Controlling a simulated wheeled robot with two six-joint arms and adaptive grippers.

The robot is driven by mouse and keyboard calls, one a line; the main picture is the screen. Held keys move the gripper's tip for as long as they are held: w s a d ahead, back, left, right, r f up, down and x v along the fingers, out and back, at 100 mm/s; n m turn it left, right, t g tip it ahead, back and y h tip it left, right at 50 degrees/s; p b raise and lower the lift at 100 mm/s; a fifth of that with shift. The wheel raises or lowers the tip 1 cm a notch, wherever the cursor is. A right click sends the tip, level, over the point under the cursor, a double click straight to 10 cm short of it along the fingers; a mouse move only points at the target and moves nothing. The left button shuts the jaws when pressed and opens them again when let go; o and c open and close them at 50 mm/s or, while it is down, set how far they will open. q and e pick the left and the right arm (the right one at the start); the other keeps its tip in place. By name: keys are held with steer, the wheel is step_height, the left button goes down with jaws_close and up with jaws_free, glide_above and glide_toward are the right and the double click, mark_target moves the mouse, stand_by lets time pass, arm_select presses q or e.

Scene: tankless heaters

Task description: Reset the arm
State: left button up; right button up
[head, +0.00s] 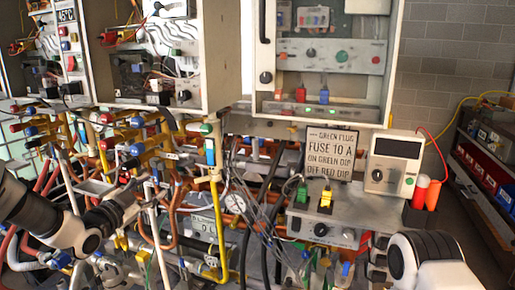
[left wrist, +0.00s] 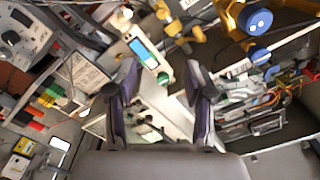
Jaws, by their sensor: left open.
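My left arm (head: 65,232) comes in from the left in the head view and reaches in front of the pipes and valves. My left gripper (head: 122,198) is at its end, hard to make out against the clutter. In the left wrist view, the two dark fingers of my left gripper (left wrist: 161,75) stand well apart with nothing held between them. Pipework and a device with a blue display (left wrist: 144,52) show beyond the fingers. Part of my right arm (head: 430,258) shows at the bottom right of the head view; its gripper is out of view.
Dense pipes and colored valves (head: 130,145) crowd the left and middle. An open grey control cabinet (head: 325,60) hangs above. Shelves with bins (head: 485,165) are at the far right.

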arm_select(q)
steer(key=s+d+f+n+g+y, duration=0.15)
steer(key=s+f, duration=0.35)
steer(key=f, duration=0.6)
steer(key=s+d+f+g+p, duration=0.1)
steer(key=s+d+f+g, duration=0.2)
steer(key=f, duration=0.7)
steer(key=s+d+f+n+g+y, duration=0.1)
steer(key=s+f+g, duration=0.2)
steer(key=s+f, duration=0.55)
steer(key=s+f+n+g+y, duration=0.2)
steer(key=s+f+n+g, duration=0.3)
steer(key=s+f, duration=1)
steer(key=s+a+r+n+g+y, duration=0.1)
steer(key=s+a+r+n+g, duration=0.1)
steer(key=s, duration=1.1)
steer(key=a+n+g, duration=0.1)
steer(key=n+g, duration=0.1)
steer(key=shift+s+a+n+y+p, duration=0.2)
steer(key=shift+s+n+y+p, duration=0.1)
steer(key=shift+s+n+y, duration=0.1)
steer(key=shift+g, duration=0.25)
